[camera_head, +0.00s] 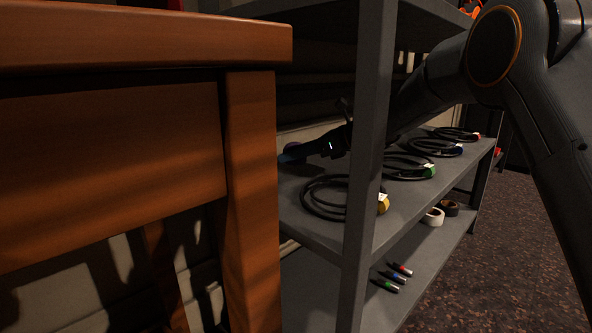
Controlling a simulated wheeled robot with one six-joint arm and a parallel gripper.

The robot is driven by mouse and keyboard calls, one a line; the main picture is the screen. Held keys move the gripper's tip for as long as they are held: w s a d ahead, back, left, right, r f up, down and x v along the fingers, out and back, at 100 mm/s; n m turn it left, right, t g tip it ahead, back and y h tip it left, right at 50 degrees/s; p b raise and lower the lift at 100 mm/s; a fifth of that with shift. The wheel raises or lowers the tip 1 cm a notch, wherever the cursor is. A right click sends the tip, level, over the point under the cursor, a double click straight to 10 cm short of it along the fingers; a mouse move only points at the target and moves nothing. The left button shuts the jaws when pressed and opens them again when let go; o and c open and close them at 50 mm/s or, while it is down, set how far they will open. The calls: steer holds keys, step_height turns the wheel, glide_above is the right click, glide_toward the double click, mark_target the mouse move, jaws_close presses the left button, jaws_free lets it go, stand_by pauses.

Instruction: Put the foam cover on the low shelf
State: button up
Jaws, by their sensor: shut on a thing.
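My gripper (290,157) reaches in from the right, behind the near shelf post, over the far left end of the shelf with the cables. It is shut on a small, dark, rounded thing with a purplish tint (293,146), which I take to be the foam cover. The thing is mostly hidden by the fingers and is very dim, and I cannot tell whether it touches the shelf. The low shelf (310,292) is the grey board below, partly hidden by the post and the wooden desk.
Several coiled black cables (325,211) with coloured tags lie along the shelf board (400,213). Several markers (392,277) and two tape rolls (433,216) sit on the low shelf. The grey post (363,170) and wooden desk (250,190) stand close in front.

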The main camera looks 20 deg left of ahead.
mark_target(295, 173)
step_height(295, 173, down, 3)
steer(key=shift+f+b, duration=0.2)
steer(key=shift+b, duration=0.75)
steer(key=shift+r, duration=0.1)
steer(key=o, duration=1.1)
